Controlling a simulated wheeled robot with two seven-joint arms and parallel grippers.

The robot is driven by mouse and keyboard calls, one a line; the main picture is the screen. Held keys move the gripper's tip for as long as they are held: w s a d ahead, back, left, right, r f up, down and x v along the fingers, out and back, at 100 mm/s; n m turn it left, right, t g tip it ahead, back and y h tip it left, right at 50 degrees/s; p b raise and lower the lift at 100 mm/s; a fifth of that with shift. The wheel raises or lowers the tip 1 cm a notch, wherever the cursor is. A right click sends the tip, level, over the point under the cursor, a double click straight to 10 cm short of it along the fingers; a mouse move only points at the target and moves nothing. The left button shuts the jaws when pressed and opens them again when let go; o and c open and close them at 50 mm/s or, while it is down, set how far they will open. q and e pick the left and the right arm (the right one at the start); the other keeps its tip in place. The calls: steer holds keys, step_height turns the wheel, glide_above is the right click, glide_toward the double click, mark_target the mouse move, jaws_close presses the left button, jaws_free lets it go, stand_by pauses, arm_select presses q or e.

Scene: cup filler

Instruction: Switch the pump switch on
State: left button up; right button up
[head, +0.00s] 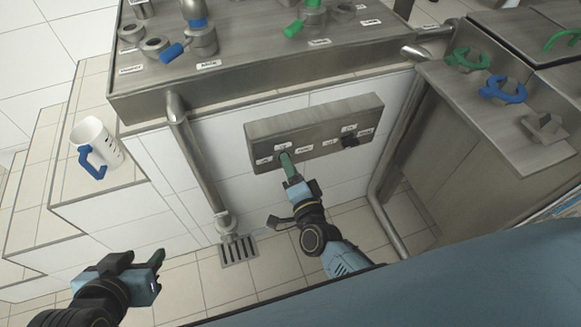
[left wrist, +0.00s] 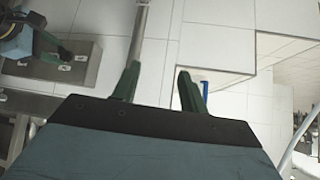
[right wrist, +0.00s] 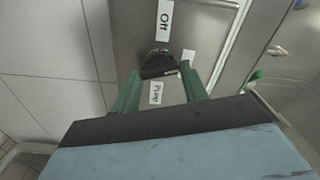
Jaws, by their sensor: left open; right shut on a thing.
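The grey switch panel (head: 330,125) is on the white tiled wall in the head view and carries two switches with white labels. In the right wrist view the black pump switch knob (right wrist: 157,60) sits between labels reading "Off" and "Pump". My right gripper (head: 287,162) is at the panel's left switch, its green fingers (right wrist: 160,85) shut on either side of the knob. The panel's other switch (head: 349,141) is a dark knob to the right. My left gripper (head: 150,268) is open and empty at the lower left, away from the panel; its fingers (left wrist: 158,85) show apart.
A white mug with a blue handle (head: 104,138) stands on the tiled ledge at left. A steel counter (head: 250,75) with valves overhangs the panel. Pipes (head: 195,160) run down beside it. A floor drain (head: 238,250) lies below. A steel shelf (head: 500,130) with coloured clips is at right.

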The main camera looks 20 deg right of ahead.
arm_select(q)
steer(key=shift+w+d+r+t+h, duration=0.15)
steer(key=shift+w+d+r+t, duration=0.15)
steer(key=shift+w+r+t, duration=0.2)
steer(key=shift+w+d+r+t+h, duration=0.15)
steer(key=shift+w+d+r+t, duration=0.1)
steer(key=shift+w+r+t, duration=0.2)
arm_select(e)
steer(key=m, duration=0.4)
steer(key=o, duration=1)
arm_select(q)
steer(key=shift+a, duration=0.1)
arm_select(e)
steer(key=shift+s, duration=0.1)
